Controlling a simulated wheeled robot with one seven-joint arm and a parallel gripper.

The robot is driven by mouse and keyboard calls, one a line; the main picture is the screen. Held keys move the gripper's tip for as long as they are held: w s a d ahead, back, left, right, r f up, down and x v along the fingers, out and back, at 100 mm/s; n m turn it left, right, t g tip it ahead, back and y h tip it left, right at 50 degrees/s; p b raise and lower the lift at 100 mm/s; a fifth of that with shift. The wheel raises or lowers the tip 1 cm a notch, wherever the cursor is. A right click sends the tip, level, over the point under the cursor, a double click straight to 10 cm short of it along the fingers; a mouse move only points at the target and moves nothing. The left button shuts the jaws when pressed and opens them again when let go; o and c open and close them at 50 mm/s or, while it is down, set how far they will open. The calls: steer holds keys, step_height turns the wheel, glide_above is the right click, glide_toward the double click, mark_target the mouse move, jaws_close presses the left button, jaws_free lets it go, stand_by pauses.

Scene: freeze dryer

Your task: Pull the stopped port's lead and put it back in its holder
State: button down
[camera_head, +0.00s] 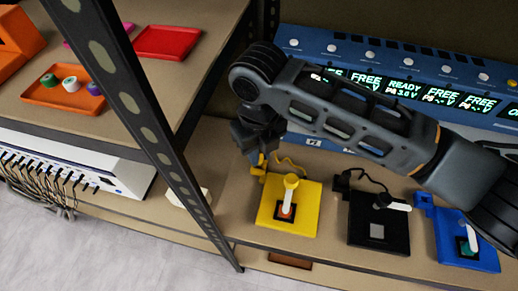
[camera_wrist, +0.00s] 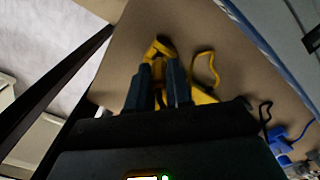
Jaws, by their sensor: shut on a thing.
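My gripper (camera_head: 258,158) is shut on a yellow lead end (camera_wrist: 159,48), which pokes out past the fingertips in the wrist view. The yellow cord (camera_wrist: 211,72) loops from it. In the head view, the lead end hangs just behind and left of a yellow square base (camera_head: 265,213) with an upright handle-like piece (camera_head: 290,187). The blue instrument (camera_head: 375,55) at the back has green displays; one reads READY, others FREE, and one is partly behind my arm. I cannot make out a stopped port.
A black base (camera_head: 365,228) and a blue base (camera_head: 450,245), each with a white-handled piece, stand right of the yellow one. A dark slotted rack post (camera_head: 165,150) rises on the left. Left shelves hold orange and red trays (camera_head: 168,42) and a white cabled unit (camera_head: 70,160).

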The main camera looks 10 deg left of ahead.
steer(key=shift+f+b, duration=0.75)
steer(key=shift+f, duration=0.4)
steer(key=c, duration=1)
jaws_free()
steer(key=shift+o, duration=0.2)
steer(key=shift+r, duration=3.9)
